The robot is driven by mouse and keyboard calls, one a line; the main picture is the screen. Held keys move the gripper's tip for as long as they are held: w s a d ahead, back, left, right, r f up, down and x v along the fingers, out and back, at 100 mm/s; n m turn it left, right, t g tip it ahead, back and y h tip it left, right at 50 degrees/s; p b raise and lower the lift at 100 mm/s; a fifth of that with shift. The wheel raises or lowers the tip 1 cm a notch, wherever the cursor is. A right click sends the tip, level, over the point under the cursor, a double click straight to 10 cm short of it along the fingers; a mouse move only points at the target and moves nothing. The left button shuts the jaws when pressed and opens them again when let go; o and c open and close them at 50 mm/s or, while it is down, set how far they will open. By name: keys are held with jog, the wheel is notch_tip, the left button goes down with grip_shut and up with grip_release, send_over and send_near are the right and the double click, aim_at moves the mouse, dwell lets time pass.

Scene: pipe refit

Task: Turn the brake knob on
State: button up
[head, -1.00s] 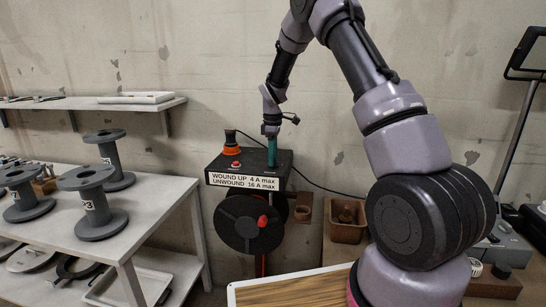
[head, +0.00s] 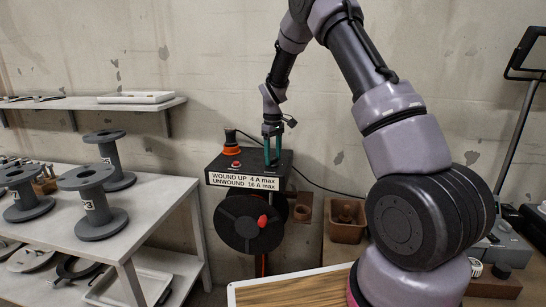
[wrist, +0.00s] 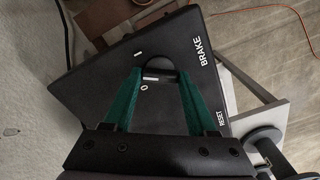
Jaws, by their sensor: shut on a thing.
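The brake knob (wrist: 160,68) is a round black knob on top of the black reel box (head: 228,164). White marks "I" and "O" lie beside it, with the word BRAKE printed near it. In the head view my gripper (head: 272,151) reaches straight down onto the box top, and the knob cannot be made out there.
A red-and-black button (head: 231,145) stands on the box's left side, with a small red button (head: 236,164) in front. The cable reel (head: 248,224) hangs below. A table with grey spools (head: 98,205) is at left. A brown bin (head: 346,222) is at right.

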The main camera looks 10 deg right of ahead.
aim_at(273, 159)
jog(key=m, duration=0.5)
jog(key=shift+m, duration=0.3)
jog(key=m, duration=0.6)
dwell(0.4)
jog(key=o, duration=1.4)
jog(key=shift+c, duration=0.2)
notch_tip(273, 159, up, 11)
